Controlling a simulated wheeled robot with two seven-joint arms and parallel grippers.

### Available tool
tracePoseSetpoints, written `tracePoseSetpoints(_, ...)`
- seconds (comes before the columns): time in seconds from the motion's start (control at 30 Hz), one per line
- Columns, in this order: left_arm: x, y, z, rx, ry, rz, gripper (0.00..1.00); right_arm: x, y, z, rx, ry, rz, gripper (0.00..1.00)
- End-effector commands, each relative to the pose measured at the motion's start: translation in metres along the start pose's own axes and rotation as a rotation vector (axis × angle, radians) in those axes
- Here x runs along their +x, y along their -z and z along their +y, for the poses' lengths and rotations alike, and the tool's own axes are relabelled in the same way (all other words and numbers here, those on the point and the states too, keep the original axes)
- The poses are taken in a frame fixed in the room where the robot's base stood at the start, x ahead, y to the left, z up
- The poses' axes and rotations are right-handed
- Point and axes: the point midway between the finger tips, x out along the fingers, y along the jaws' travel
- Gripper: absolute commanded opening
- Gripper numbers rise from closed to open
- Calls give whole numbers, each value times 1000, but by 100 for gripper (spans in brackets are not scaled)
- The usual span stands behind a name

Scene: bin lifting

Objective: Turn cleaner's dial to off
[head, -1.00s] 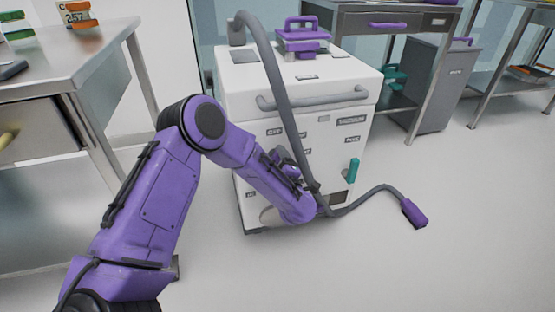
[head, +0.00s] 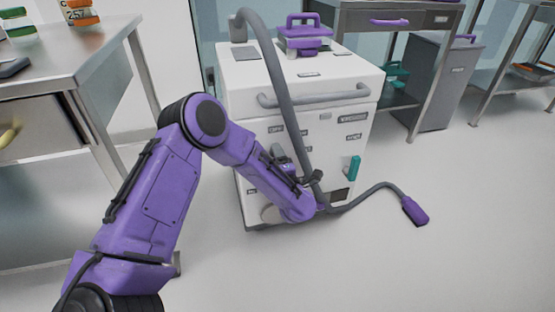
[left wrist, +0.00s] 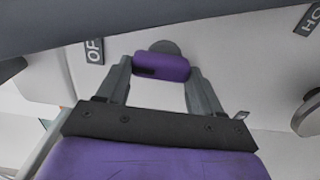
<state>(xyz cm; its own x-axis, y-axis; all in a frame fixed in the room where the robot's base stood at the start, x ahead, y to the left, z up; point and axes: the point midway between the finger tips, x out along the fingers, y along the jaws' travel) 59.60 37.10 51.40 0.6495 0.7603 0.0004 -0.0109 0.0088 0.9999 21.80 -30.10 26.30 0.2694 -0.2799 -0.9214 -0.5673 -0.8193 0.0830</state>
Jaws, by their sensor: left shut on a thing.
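The cleaner is a white cabinet (head: 245,112) with a grey front handle, dark labels and a teal lever (head: 354,168). Its purple dial (left wrist: 165,66) shows in the left wrist view against the white front panel. My left gripper (left wrist: 160,70) is shut on the dial, one finger at each end of it. A label starting "OF" (left wrist: 95,50) is left of the dial; a label starting "HO" (left wrist: 308,20) is at the upper right. In the head view my left forearm and the hose hide most of the dial area. My right gripper is not in view.
A grey hose (head: 275,70) arches over the cleaner's front and runs along the floor to a purple nozzle (head: 414,210). A purple-handled case (head: 303,40) sits on top. A steel table (head: 70,65) stands at left; a bench is behind. The floor at right is clear.

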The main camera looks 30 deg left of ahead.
Motion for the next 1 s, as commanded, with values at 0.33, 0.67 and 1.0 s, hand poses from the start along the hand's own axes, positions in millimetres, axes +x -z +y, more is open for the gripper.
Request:
tracePoseSetpoints(0.33,-1,0,-1,-2,3,-1,76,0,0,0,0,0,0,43)
tracePoseSetpoints(0.67,-1,0,0,-1,1,-1,92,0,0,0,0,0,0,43)
tracePoseSetpoints(1.0,-65,-2,2,2,2,-7,92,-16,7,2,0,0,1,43)
